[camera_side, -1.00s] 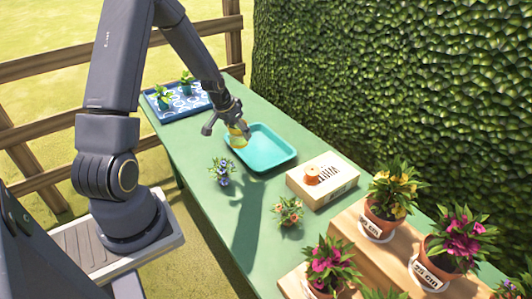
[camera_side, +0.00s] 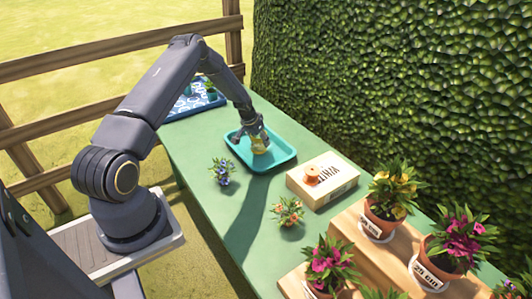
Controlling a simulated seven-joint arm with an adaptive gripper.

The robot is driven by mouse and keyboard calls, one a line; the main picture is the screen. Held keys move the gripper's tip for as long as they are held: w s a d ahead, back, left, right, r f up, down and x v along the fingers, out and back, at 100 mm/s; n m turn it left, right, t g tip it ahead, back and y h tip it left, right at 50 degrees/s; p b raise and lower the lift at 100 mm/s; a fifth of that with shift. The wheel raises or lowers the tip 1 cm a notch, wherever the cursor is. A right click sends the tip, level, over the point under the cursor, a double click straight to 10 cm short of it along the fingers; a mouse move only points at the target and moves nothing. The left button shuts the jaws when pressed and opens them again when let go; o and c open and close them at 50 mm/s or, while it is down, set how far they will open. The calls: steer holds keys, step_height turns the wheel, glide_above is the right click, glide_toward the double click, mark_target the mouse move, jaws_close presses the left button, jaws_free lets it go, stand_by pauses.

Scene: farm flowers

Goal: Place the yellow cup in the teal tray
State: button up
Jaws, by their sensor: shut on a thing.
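The teal tray (camera_side: 282,160) lies on the green table, near its middle. The yellow cup (camera_side: 260,147) is over the inside of the tray, toward its centre. My gripper (camera_side: 258,140) is above the tray and shut on the cup, pointing down. The fingers hide part of the cup. I cannot tell whether the cup's base touches the tray floor.
A box (camera_side: 322,179) with a copper-coloured spool (camera_side: 312,174) stands right of the tray. Small plants (camera_side: 222,172) and (camera_side: 288,212) sit in front. A blue patterned tray (camera_side: 205,99) is at the back left. Potted flowers (camera_side: 385,205) stand on wooden steps at right.

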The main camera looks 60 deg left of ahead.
steer(key=shift+f, duration=0.25)
steer(key=shift+f, duration=0.15)
steer(key=o, duration=1.1)
steer(key=shift+o, duration=0.2)
